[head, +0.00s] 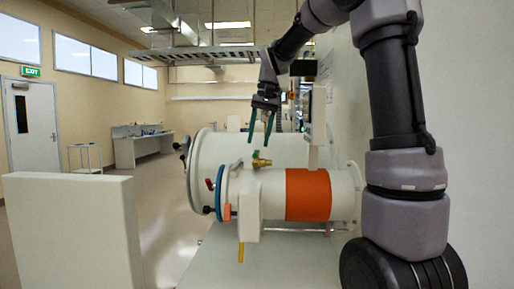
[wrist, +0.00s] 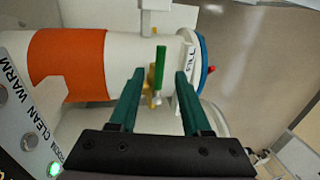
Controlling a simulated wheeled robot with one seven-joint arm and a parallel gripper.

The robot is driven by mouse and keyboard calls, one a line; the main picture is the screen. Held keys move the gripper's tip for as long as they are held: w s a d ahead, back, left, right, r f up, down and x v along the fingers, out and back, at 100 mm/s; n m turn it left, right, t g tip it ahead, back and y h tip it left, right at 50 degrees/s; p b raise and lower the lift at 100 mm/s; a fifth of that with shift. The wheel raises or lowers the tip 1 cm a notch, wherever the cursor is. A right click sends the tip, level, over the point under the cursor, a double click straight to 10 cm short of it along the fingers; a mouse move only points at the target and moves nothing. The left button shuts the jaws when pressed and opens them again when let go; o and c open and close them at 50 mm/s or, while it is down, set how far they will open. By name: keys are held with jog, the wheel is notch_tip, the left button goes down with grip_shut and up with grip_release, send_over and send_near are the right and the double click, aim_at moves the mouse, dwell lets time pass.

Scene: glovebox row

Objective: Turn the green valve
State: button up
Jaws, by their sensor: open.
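The green valve has a green lever handle (wrist: 160,68) on a brass body (wrist: 152,85) in the wrist view. In the head view its brass body (head: 262,162) sits on top of the white cylinder, and the lever is hard to make out. My gripper (head: 259,141) is open above the valve, its green fingers pointing down. In the wrist view my gripper (wrist: 160,76) has one finger on each side of the lever in the picture. Gaps show on both sides, and no contact is visible. I cannot tell the exact height between fingertips and lever.
The valve's white cylinder (head: 272,183) has an orange band (head: 308,194) and a blue ring (head: 219,192). A larger white cylinder (head: 215,150) lies behind it. A white plate marked FILL (wrist: 187,56) stands beside the valve. A white partition (head: 70,228) is at the left.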

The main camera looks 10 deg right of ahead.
aim_at(256, 152)
jog(key=shift+w+a+f, duration=0.1)
jog(key=shift+a+f, duration=0.05)
jog(key=shift+f, duration=0.7)
jog(key=shift+a+f, duration=0.15)
jog(key=shift+f, duration=0.65)
grip_shut()
